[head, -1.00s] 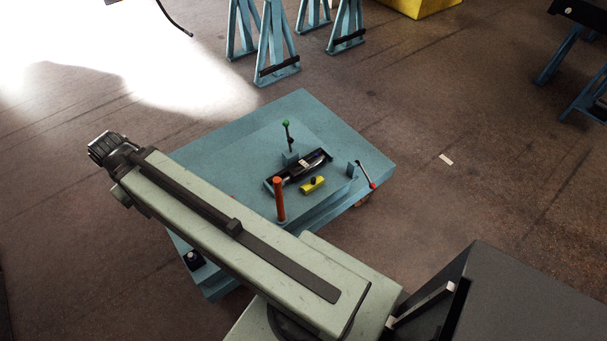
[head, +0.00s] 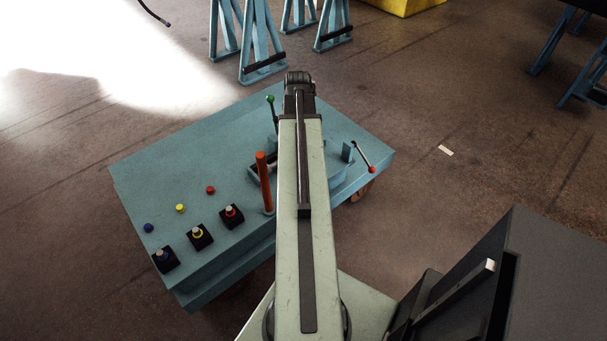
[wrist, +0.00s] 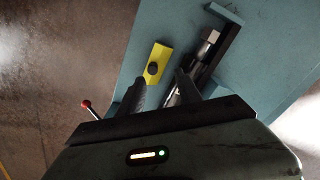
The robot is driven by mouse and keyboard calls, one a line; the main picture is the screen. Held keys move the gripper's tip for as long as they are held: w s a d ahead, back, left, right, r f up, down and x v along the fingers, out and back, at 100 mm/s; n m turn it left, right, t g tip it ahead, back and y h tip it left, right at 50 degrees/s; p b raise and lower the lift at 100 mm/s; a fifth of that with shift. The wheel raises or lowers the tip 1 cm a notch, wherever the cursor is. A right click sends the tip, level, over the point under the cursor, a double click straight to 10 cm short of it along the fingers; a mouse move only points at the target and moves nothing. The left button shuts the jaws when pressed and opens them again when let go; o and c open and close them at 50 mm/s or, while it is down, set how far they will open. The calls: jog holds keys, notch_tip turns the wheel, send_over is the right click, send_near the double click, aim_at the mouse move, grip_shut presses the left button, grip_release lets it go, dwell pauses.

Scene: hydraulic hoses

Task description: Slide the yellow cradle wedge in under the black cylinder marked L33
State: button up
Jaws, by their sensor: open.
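The yellow cradle wedge (wrist: 158,62), with a black knob on top, lies on the blue surface in the wrist view. The black cylinder (wrist: 206,48), with a lighter metal part, lies in a dark holder just right of the wedge, apart from it. No L33 marking is readable. My gripper (wrist: 161,88) is open and empty; its two fingers point toward the wedge from below in the picture. Whether the fingertips are level with the wedge I cannot tell. In the head view my arm hides the wedge and most of the cylinder.
The blue cart (head: 185,145) carries an orange post (head: 264,182), a green-topped lever (head: 271,110) and a red-tipped lever (head: 362,157). Several coloured buttons and black-based knobs sit at its left. Blue stands (head: 262,45) are behind.

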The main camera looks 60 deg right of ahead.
jog(key=shift+s+d+f, duration=0.25)
jog(key=shift+s+d, duration=0.4)
jog(key=shift+s, duration=0.15)
notch_tip(320, 180, down, 8)
jog(key=b, duration=0.8)
jog(key=shift+w, duration=0.1)
jog(key=shift+r, duration=0.1)
jog(key=shift+a, duration=0.1)
grip_shut()
